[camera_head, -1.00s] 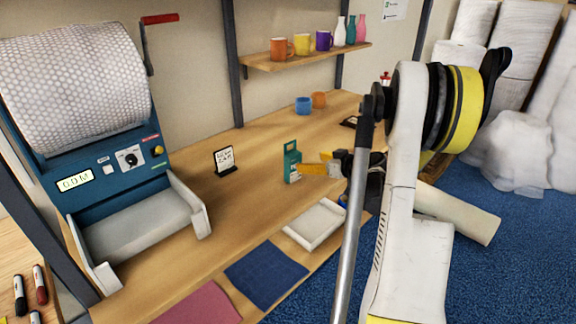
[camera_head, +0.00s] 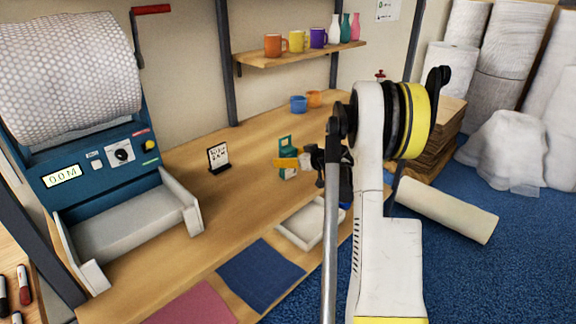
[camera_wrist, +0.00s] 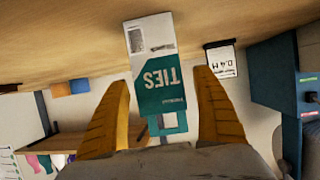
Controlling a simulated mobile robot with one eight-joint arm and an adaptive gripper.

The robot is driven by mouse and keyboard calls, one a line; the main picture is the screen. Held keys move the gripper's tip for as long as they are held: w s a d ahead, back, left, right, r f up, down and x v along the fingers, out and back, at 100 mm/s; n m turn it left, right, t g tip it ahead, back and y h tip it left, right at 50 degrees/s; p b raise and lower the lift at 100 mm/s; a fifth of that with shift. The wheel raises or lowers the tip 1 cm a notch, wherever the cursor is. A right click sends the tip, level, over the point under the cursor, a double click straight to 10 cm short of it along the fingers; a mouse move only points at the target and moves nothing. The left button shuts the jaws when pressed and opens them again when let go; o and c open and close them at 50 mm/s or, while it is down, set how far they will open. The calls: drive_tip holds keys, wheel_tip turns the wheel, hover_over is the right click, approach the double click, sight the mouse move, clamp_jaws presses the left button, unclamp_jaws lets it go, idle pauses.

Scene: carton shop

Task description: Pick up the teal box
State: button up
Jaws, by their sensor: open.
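The teal box (camera_head: 286,167) stands upright on the wooden bench, with a white panel and a hang tab with a hole at its top. In the wrist view, which looks upside down, the box (camera_wrist: 158,75) shows the word "TIES". My gripper (camera_head: 292,163) has yellow fingers and is open at the box. In the wrist view my gripper's fingers (camera_wrist: 165,95) lie on either side of the box's upper part, with a gap visible to its right. I cannot tell whether the left finger touches it.
A small sign (camera_head: 218,155) stands left of the box. A white tray (camera_head: 298,238) lies in front, beside a dark blue mat (camera_head: 259,275). The bubble-wrap machine (camera_head: 110,170) is at the left.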

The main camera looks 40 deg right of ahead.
sight(285, 147)
drive_tip(key=c, duration=1.3)
wheel_tip(285, 147, up, 4)
drive_tip(key=shift+r+p, duration=0.1)
drive_tip(key=shift+p, duration=1.1)
drive_tip(key=s+d+r+p, duration=0.1)
drive_tip(key=s+d+r, duration=0.1)
drive_tip(key=s, duration=0.1)
drive_tip(key=s+d+r+p, duration=0.1)
drive_tip(key=s+d+r, duration=0.1)
drive_tip(key=s, duration=0.1)
drive_tip(key=s+d+r+p, duration=0.2)
drive_tip(key=s, duration=0.1)
drive_tip(key=shift+s+d+r, duration=0.2)
drive_tip(key=shift+s+r, duration=0.2)
